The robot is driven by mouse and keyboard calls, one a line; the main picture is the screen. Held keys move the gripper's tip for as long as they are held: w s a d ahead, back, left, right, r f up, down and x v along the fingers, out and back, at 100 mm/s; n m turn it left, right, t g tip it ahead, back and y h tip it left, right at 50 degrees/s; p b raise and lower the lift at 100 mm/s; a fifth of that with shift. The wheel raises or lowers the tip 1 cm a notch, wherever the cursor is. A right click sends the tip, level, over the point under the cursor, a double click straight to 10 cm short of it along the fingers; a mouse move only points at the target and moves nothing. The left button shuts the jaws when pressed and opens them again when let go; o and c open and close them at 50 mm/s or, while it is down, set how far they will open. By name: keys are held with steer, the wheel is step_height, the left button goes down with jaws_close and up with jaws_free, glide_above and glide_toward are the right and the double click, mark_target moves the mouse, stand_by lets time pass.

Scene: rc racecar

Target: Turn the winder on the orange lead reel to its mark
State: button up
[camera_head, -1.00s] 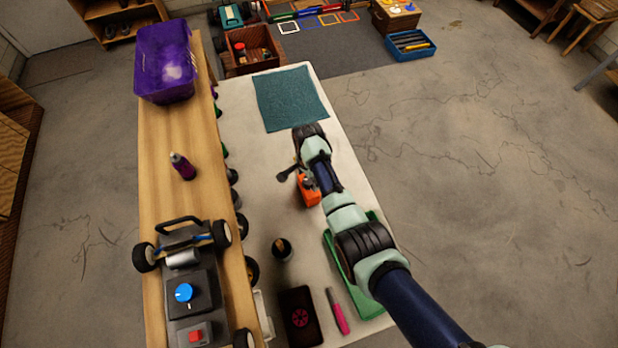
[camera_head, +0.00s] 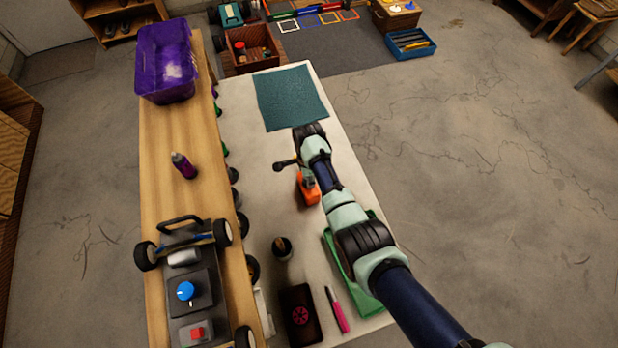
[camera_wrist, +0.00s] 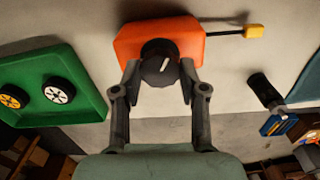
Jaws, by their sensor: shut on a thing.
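The orange lead reel (camera_wrist: 183,31) lies on the pale tabletop, its black round winder (camera_wrist: 159,68) with a white pointer line facing my gripper. A dark lead runs from its right side to a yellow plug (camera_wrist: 253,31) in the wrist view. My gripper (camera_wrist: 160,75) has one finger on each side of the winder and is shut on it. In the head view the orange reel (camera_head: 309,190) shows beside my arm, partly hidden by it. I cannot make out a mark on the reel.
A green tray (camera_wrist: 65,108) with wheels lies to the left in the wrist view. A black-handled tool (camera_wrist: 262,90) lies to the right. In the head view, a teal mat (camera_head: 290,97), a dark box (camera_head: 300,316) and a pink pen (camera_head: 337,310) are on the table.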

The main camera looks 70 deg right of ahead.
steer(key=shift+n, duration=2)
steer(key=o, duration=1.1)
steer(key=shift+n, duration=0.3)
steer(key=shift+c, duration=0.2)
steer(key=shift+r+p, duration=0.1)
steer(key=shift+p, duration=0.25)
step_height(320, 180, up, 6)
steer(key=p, duration=0.5)
steer(key=shift+p, duration=0.35)
